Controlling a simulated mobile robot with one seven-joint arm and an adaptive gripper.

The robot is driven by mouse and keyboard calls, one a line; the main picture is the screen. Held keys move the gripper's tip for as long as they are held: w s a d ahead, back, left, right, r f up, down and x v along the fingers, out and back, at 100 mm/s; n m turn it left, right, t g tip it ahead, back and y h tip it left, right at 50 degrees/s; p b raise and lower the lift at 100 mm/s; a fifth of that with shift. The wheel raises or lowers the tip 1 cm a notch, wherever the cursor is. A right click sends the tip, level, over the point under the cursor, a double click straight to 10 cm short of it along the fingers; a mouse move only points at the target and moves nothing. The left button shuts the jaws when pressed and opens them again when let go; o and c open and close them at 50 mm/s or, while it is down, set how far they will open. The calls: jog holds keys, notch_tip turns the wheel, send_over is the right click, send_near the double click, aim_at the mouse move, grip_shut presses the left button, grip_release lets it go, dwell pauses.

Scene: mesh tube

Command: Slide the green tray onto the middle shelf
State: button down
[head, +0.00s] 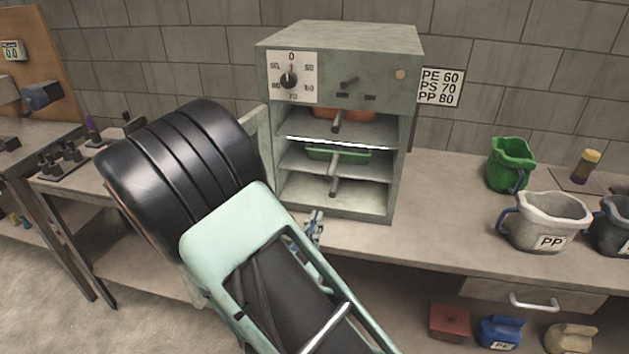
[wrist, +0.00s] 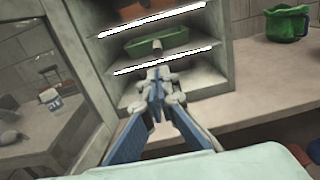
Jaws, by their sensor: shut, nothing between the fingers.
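The green tray (head: 351,154) lies inside the oven cabinet (head: 337,40), on the shelf directly below the orange tray (head: 345,113). In the wrist view my gripper (wrist: 157,100) is shut and empty, with blue fingers together.
The cabinet door (head: 255,135) stands open on the left, partly behind my arm. The cabinet's bottom compartment is empty. A green jug (head: 511,165) and a grey PP jug (head: 545,222) stand on the bench (head: 440,190) at right. Bench space just right of the cabinet is clear.

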aim_at(329, 178)
jog(key=p+x, duration=0.1)
jog(key=x, duration=1.3)
jog(key=shift+a+f+p, duration=0.1)
jog(key=shift+a+p, duration=0.1)
jog(key=shift+p, duration=0.15)
jog(key=shift+w, duration=0.1)
